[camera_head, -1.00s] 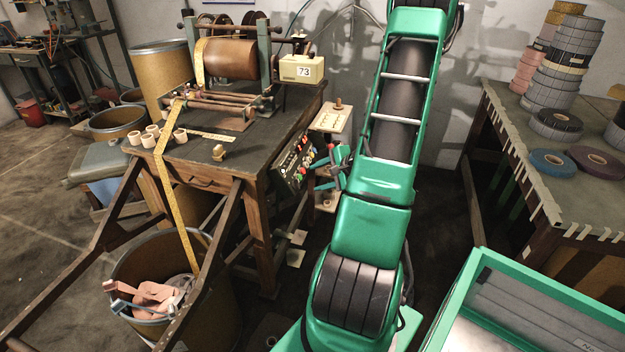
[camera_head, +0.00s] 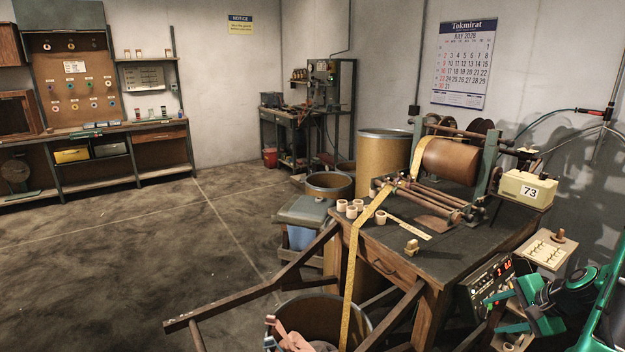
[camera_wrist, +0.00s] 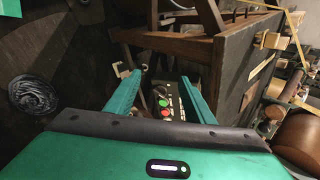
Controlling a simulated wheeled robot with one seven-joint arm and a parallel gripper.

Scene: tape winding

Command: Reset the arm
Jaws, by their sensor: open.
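My gripper (camera_head: 503,313) is at the lower right of the head view, beside the control panel (camera_head: 487,283) on the side of the winding bench (camera_head: 462,245). In the wrist view my gripper (camera_wrist: 163,78) has its two green fingers spread apart with nothing between them. The control panel (camera_wrist: 165,103), with red and green buttons, shows between and beyond the fingers. I cannot tell the exact gap to the panel, and no contact shows. My green arm comes in from the right edge of the head view.
A small board with pegs (camera_head: 545,250) stands near my arm. A yellow tape (camera_head: 350,270) hangs into a bin (camera_head: 325,305). Open floor (camera_head: 120,270) lies to the left.

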